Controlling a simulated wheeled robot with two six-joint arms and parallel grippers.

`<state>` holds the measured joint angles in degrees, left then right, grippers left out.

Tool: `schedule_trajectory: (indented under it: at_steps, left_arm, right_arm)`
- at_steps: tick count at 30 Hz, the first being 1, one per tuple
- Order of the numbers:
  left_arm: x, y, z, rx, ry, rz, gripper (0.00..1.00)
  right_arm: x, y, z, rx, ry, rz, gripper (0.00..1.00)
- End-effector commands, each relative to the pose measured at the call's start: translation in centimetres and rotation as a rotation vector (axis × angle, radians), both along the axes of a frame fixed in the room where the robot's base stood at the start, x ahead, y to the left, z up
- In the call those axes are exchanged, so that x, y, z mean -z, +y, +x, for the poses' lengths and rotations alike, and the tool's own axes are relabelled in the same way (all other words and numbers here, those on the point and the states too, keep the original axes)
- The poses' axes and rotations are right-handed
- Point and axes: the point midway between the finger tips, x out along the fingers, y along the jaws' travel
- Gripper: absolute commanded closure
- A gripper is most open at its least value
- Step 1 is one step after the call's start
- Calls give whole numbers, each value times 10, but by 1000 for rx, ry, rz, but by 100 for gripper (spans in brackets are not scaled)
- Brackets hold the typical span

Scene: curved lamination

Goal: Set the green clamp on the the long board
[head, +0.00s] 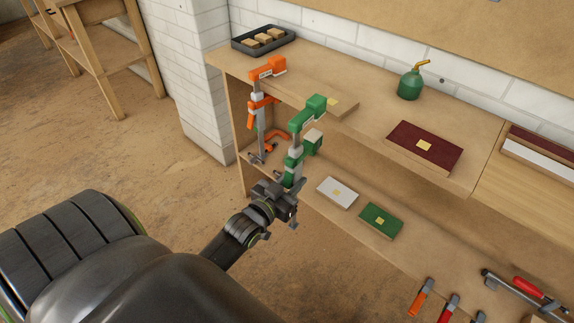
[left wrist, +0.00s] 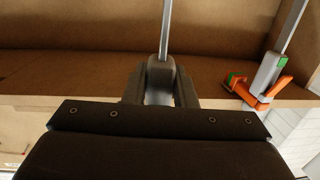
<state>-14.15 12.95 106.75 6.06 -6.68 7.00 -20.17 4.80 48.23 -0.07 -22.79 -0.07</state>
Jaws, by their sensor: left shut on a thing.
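My left gripper (head: 283,192) is shut on the green clamp (head: 295,160), gripping its lower part and holding it upright. The clamp's green upper head shows in front of the bench's front edge, overlapping a tan board (head: 345,106) with a yellow label; I cannot tell whether they touch. In the left wrist view, the clamp's grey bar (left wrist: 167,28) rises from between my gripper's fingers (left wrist: 160,85). I cannot tell for certain that the tan board is the long board; part of it is hidden behind the clamp. My right gripper is not in view.
An orange clamp (head: 257,120) stands at the bench edge left of the green one; it also shows in the left wrist view (left wrist: 265,88). A dark tray (head: 240,45), a green oil can (head: 410,83) and a burgundy board (head: 408,133) are on the bench (head: 360,75). White (head: 330,188) and green (head: 375,226) boards lie below.

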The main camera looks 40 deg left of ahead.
Motion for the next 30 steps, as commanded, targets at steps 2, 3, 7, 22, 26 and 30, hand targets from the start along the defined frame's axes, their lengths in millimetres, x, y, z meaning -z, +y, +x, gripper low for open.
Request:
schedule_trajectory:
  at_steps: [2, 3, 7, 22, 26, 30]
  left_arm:
    - [-2, 0, 8, 1, -7, 1, 100]
    - [-3, 0, 12, 1, -7, 1, 100]
    - [-2, 0, 23, 1, -7, 1, 100]
    - [-3, 0, 64, 1, -6, 0, 100]
    - [-3, 0, 72, 2, -7, 0, 100]
    - [-3, 0, 78, 1, -6, 0, 100]
  right_arm:
    - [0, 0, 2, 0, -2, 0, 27]
    - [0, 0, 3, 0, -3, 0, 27]
    - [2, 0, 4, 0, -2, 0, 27]
    - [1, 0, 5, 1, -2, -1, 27]
    - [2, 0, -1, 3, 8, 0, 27]
    - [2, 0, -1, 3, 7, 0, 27]
